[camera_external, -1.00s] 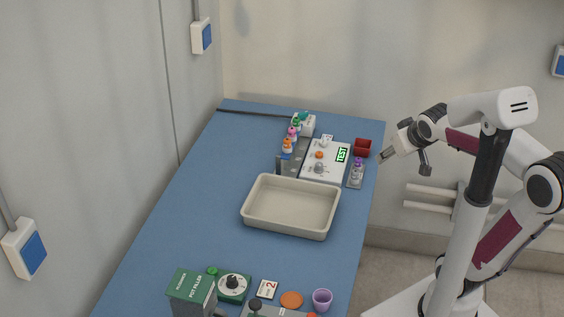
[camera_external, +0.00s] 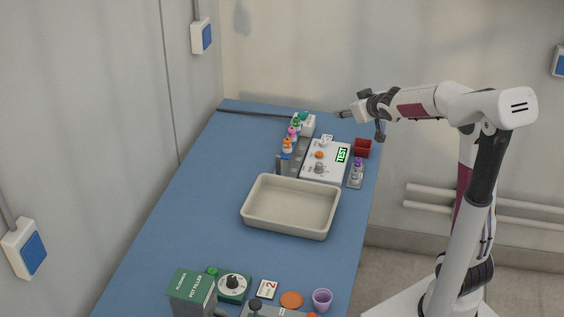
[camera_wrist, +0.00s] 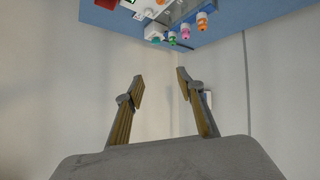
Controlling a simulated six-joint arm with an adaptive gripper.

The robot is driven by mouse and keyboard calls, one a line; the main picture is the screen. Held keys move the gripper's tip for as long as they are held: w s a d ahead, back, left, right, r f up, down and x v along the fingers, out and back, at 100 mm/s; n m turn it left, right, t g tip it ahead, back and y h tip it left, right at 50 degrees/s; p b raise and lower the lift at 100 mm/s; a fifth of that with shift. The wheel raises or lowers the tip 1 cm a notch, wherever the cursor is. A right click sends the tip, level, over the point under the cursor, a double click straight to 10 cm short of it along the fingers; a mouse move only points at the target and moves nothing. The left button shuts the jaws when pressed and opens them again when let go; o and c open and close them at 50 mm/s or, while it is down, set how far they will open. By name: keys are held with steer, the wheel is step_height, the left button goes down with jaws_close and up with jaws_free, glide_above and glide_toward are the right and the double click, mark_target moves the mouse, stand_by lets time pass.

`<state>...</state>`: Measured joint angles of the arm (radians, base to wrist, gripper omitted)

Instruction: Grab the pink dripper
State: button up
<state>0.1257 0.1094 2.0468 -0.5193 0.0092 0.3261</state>
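The pink dripper (camera_external: 292,132) stands in a row of coloured drippers near the far end of the blue table, between an orange one (camera_external: 288,145) and a green one (camera_external: 296,122).
A white device with a green TEST display (camera_external: 342,155) is right of the row. A red box (camera_external: 362,147) and a small rack with purple-topped bottles (camera_external: 356,184) stand by the right edge. A beige tray (camera_external: 265,222) lies in front. The left of the table is clear.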

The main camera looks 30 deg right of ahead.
steer(key=w+f+n+t+y, duration=0.1)
steer(key=w+f+y, duration=0.1)
steer(key=w+f, duration=0.6)
steer(key=n+t+y, duration=0.1)
steer(key=n+y, duration=0.1)
steer(key=y, duration=0.2)
glide_toward(294, 130)
steer(key=w, duration=0.3)
steer(key=shift+a+f, duration=0.3)
steer(key=shift+a, duration=0.2)
steer(key=shift+x, duration=1.3)
steer(key=shift+w+f, duration=0.1)
steer(key=shift+f, duration=0.05)
steer(key=shift+f+x, duration=0.1)
steer(key=shift+x, duration=1.15)
steer(key=shift+f+x, duration=0.15)
steer(key=shift+x, duration=1.1)
steer(key=c, duration=0.9)
